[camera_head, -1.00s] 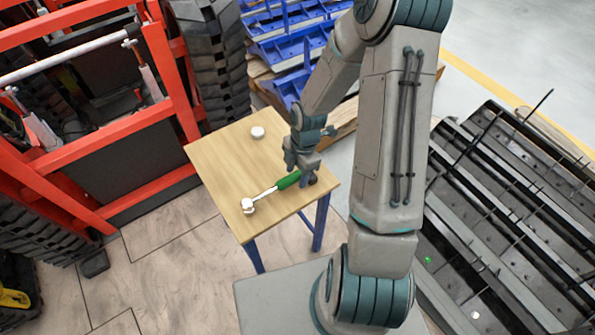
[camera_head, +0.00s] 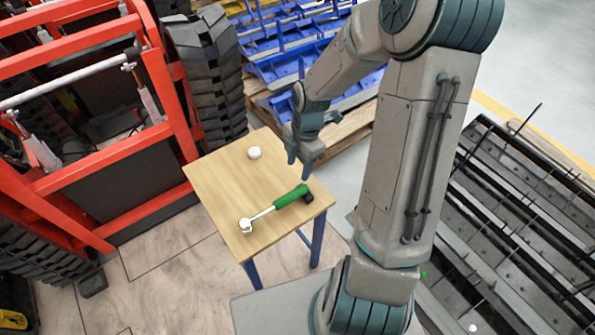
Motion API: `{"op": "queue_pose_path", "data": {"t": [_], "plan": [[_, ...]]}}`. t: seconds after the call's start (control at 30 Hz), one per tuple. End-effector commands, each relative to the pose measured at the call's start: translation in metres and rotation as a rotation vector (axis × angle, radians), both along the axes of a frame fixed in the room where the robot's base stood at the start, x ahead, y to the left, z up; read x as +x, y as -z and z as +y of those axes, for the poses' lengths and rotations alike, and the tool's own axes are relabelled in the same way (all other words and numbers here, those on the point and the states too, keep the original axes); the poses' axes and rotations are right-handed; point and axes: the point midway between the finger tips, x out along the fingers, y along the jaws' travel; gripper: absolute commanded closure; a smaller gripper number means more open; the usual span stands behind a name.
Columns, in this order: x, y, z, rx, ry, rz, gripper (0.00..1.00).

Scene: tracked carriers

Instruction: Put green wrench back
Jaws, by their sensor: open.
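The green wrench, with a green handle (camera_head: 290,196) and a silver shaft and head, lies on the small wooden table (camera_head: 222,178). Its head end rests at a round white piece (camera_head: 245,226) near the table's front left edge. Its handle end lies beside a small black piece (camera_head: 308,197) near the right corner. My gripper (camera_head: 301,172) is above the table's right side, above and behind the green handle. It is open, empty and apart from the wrench.
A second round white piece (camera_head: 254,153) stands near the table's back. A red frame (camera_head: 165,95) with black tracks is on the left. Blue parts (camera_head: 285,70) on pallets lie behind. Dark metal racks (camera_head: 520,220) are on the right.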

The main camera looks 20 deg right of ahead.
Motion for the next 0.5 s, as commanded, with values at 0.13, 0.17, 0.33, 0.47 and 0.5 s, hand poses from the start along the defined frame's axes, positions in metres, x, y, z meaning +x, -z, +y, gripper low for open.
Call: {"op": "queue_pose_path", "data": {"t": [0.13,0.17,0.33,0.47,0.5], "plan": [[-0.003,-0.013,-0.001,-0.028,0.056,0.004,0.52],[-0.006,-0.017,-0.001,-0.042,0.088,0.006,0.52],[-0.026,-0.053,0.000,-0.143,0.397,0.006,0.52],[-0.046,-0.086,0.002,-0.194,0.701,-0.022,0.52],[-0.054,-0.095,0.003,-0.200,0.795,-0.031,0.52]]}}
